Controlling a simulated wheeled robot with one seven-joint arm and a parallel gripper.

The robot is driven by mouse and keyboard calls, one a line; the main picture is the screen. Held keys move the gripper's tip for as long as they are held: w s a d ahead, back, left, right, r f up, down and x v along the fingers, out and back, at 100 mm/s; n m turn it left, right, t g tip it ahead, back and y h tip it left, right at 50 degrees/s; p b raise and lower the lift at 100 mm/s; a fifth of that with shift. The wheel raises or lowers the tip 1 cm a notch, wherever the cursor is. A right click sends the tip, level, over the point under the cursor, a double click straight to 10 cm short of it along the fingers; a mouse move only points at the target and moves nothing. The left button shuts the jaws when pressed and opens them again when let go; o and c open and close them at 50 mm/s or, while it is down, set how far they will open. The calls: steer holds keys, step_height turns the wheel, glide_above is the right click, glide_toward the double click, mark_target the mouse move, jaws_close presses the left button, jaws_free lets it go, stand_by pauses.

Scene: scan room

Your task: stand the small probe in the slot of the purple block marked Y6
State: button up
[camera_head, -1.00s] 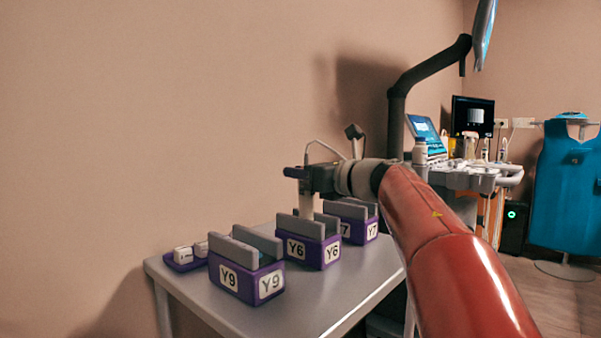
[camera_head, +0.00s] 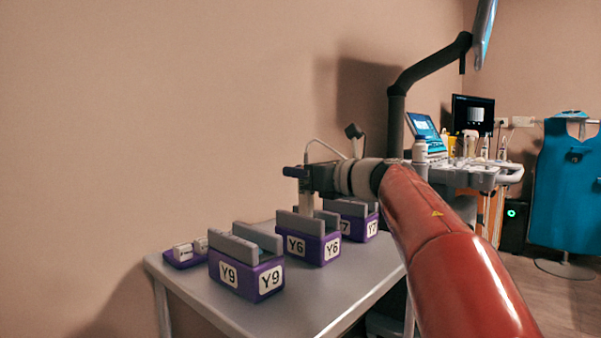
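The purple block marked Y6 (camera_head: 318,249) stands on the grey table, in the middle of three such blocks. Two upright grey walls rise from its top with the slot between them. My gripper (camera_head: 298,173) is above this block, at the end of my red arm. It appears shut on the small probe (camera_head: 306,199), a pale upright piece with a thin cable arching up behind it. The probe points down over the Y6 slot. Its lower end is hidden behind the near grey wall, so I cannot tell how deep it reaches.
The block marked Y9 (camera_head: 246,275) stands nearer on the left, and Y7 (camera_head: 357,226) farther right, close to Y6. A purple tray (camera_head: 176,262) with small white items lies at the table's left. The table's (camera_head: 318,305) front is clear. A medical cart (camera_head: 470,178) stands beyond.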

steer(key=o, duration=0.4)
steer(key=v, duration=0.7)
steer(key=shift+s+d, duration=0.3)
